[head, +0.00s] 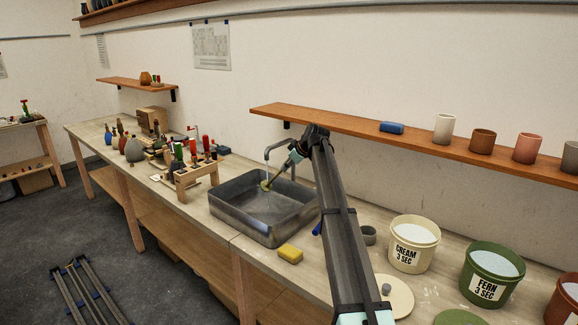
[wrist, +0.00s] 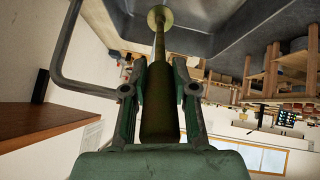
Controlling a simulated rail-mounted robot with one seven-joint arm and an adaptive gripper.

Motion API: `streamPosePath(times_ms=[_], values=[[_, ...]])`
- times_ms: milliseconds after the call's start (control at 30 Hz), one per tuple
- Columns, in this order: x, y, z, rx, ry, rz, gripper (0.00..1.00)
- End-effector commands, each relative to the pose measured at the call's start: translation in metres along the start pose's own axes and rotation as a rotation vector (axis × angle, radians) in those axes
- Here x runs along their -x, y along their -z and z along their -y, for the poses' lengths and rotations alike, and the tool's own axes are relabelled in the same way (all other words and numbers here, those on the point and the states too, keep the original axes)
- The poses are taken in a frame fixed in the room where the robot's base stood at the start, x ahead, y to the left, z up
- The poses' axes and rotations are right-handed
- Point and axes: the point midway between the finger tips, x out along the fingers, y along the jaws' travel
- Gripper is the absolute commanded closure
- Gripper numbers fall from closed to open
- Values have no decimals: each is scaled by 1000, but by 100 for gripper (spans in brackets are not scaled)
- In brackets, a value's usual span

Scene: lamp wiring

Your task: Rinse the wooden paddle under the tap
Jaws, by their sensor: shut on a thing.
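My gripper (head: 293,159) is shut on the handle of the wooden paddle (head: 266,185), above the sink. In the wrist view my gripper (wrist: 158,75) has a finger on each side of the paddle handle (wrist: 160,115). The paddle's thin shaft ends in a small round disc, tilted down into the basin. The grey tap (head: 268,150) arches over the metal sink (head: 242,226), with its spout close to the disc. A faint pale streak below the spout may be water. The tap pipe (wrist: 57,60) also shows at the left of the wrist view.
A yellow sponge (head: 290,253) lies at the sink's front edge. A rack of brushes (head: 196,176) stands left of the sink. A cream bucket (head: 413,243) and a green bucket (head: 490,275) stand to the right. A wooden shelf (head: 350,128) runs above my arm.

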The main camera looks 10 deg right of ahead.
Motion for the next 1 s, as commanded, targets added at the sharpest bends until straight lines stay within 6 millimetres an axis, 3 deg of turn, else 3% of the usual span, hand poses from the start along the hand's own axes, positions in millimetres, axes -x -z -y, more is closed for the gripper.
streamPosePath(times_ms=[1000], values=[[1,-2,-2,0,0,-1,100]])
